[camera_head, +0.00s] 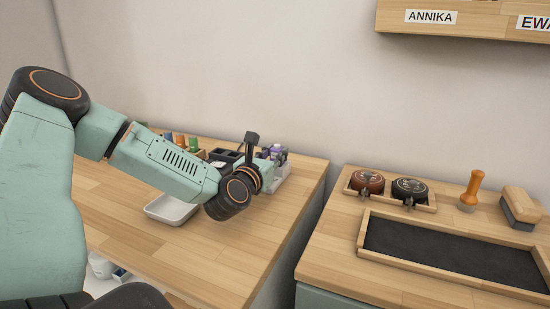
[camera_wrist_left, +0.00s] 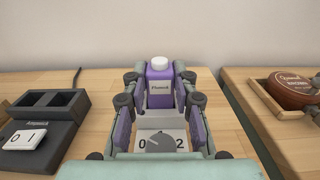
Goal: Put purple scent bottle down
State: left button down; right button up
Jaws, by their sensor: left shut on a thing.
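The purple scent bottle (camera_wrist_left: 160,88) with a white cap stands upright between the fingers of my left gripper (camera_wrist_left: 160,80) in the left wrist view. The gripper is shut on it. In the head view the bottle (camera_head: 277,149) is a small purple patch at my left gripper (camera_head: 274,153), near the back right of the left table. A pale device with a dial (camera_wrist_left: 160,142) shows below and in front of the bottle. My right gripper is out of view.
A black device with a white switch (camera_wrist_left: 48,120) stands left of the gripper. A white tray (camera_head: 172,210) lies on the left table (camera_head: 200,262). A gap separates it from the right table, which holds two round tins (camera_head: 367,182), a dark framed tray (camera_head: 455,250) and stamps.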

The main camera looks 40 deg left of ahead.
pick_arm(q)
notch_tip(320, 180, up, 8)
jog(key=p, duration=0.3)
jog(key=shift+r+p, duration=0.2)
jog(key=shift+p, duration=0.2)
jog(key=shift+s, duration=0.15)
